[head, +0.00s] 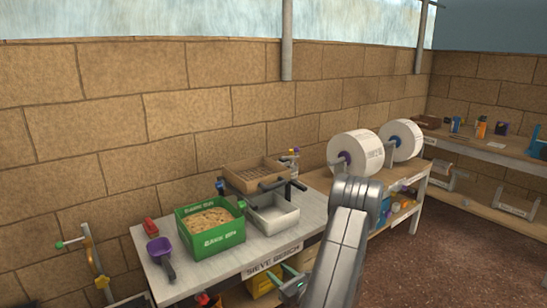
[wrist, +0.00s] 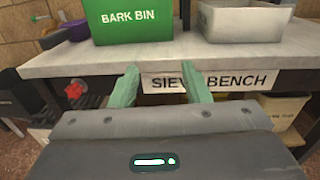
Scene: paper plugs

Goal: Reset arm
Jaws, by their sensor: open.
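My gripper (wrist: 160,84) is open, with its two green fingers apart and nothing between them in the wrist view. It faces the front edge of the sieve bench (wrist: 95,62), close to the "SIEVE BENCH" label (wrist: 208,80). In the head view my gripper (head: 297,280) shows low in front of the bench, partly hidden by my arm (head: 340,245). The fingers are below the bench top and hold nothing.
On the bench stand a green bark bin (head: 228,239) full of chips, a grey metal tray (head: 272,219), a wooden sieve (head: 254,172) and a purple scoop (head: 160,247). Two large white rolls (head: 355,153) stand on the bench to the right. Bins sit underneath.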

